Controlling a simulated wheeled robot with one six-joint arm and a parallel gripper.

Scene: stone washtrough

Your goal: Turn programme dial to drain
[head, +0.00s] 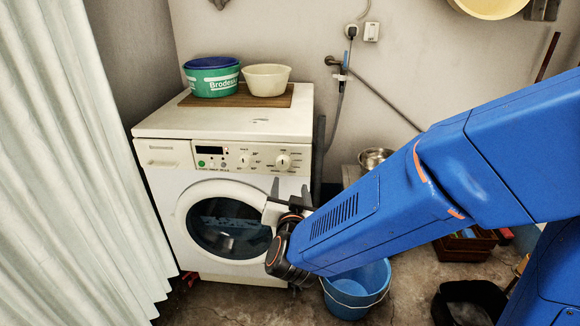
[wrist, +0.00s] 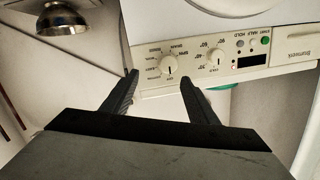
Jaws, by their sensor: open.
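The white washing machine (head: 152,180) has a control panel (head: 225,158) along its top front. The programme dial (head: 283,162) is the right-hand round knob, with small labels around it. In the wrist view, which is upside down, this dial (wrist: 168,64) lies just ahead of the fingertips, between their lines. The words beside it, such as spin and drain, are small, and I cannot tell its setting for sure. My gripper (head: 290,190) is open and empty, its two fingers (wrist: 159,78) pointing at the dial from just below, apparently not touching it.
A second dial (head: 243,160) sits left of it, then buttons and a dark display. A green tub (head: 212,84) and cream bowl (head: 266,80) stand on top. A blue bucket (head: 357,288) is under my arm. A pale curtain (head: 75,150) hangs at left.

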